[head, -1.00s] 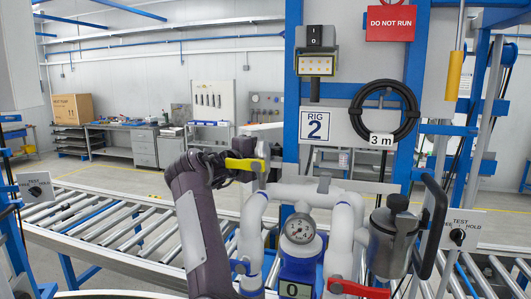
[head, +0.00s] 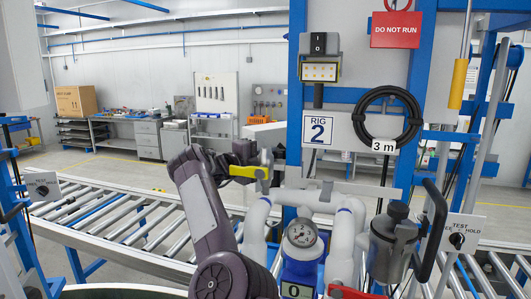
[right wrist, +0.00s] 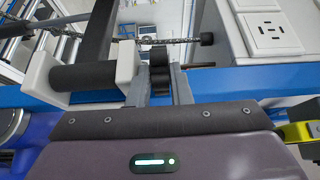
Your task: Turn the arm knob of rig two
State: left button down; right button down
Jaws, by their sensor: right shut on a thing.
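The rig two sign (head: 318,132) hangs on a blue frame in the head view, behind white pipes and a pressure gauge (head: 301,233). In the right wrist view, the two grey fingers of my right gripper (right wrist: 160,90) are shut on a dark, ribbed, knob-like part (right wrist: 159,65). That part is not clear in the head view, and I cannot read any label on it. My left gripper is not in view.
A metal canister with a black handle (head: 392,240) stands at right. Test selector knobs show at far right (head: 457,240) and far left (head: 43,190). A red lever (head: 345,292) sits low in front.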

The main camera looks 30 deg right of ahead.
jog(key=shift+s+d+r, duration=0.1)
jog(key=shift+d+r, duration=0.05)
jog(key=shift+d, duration=0.05)
jog(key=c, duration=1.7)
grip_release()
jog(key=shift+o, duration=1.2)
jog(key=shift+d, duration=0.15)
jog(key=shift+o, duration=0.7)
jog(key=shift+d, duration=0.35)
jog(key=shift+a+f, duration=0.2)
jog(key=shift+a, duration=0.1)
jog(key=s+a+b, duration=0.1)
jog(key=a+b, duration=0.3)
jog(key=a, duration=0.3)
jog(key=shift+s+a+b, duration=0.15)
jog(key=shift+s+b, duration=0.05)
jog(key=shift+b, duration=0.2)
